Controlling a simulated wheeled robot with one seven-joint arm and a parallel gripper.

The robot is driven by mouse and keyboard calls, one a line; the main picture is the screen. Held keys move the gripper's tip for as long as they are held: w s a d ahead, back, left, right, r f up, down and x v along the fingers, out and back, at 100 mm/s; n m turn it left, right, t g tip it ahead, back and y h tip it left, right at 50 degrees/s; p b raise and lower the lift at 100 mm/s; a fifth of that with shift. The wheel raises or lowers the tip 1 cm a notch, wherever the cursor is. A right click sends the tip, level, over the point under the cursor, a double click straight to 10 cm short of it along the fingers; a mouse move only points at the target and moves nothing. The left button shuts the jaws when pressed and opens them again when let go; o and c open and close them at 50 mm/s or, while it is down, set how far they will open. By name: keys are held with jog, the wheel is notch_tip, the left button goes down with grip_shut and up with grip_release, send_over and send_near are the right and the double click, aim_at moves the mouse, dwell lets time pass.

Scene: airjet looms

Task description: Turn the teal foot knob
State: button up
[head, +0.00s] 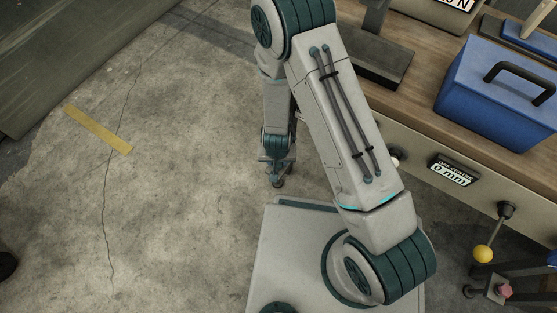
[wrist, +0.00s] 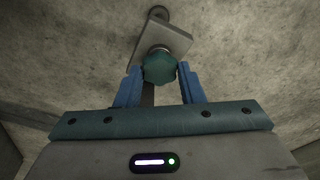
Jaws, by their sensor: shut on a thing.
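The teal foot knob (wrist: 159,68) is a lobed knob in the upper middle of the wrist view, below a grey plate (wrist: 163,37). My gripper (wrist: 159,80) has its two blue fingers on either side of the knob, shut on it. In the head view my arm reaches down toward the floor, and my gripper (head: 277,172) shows small at its lower end. The knob cannot be made out in the head view.
A workbench (head: 425,95) on the right bears a blue toolbox (head: 490,100). On its front are a display (head: 453,170), a lever with a yellow ball (head: 484,254) and a pink knob (head: 504,291). Open concrete floor with a yellow strip (head: 98,129) lies to the left.

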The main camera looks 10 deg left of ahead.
jog(key=o, duration=0.7)
jog(key=shift+r+p, duration=0.95)
jog(key=shift+r, duration=0.1)
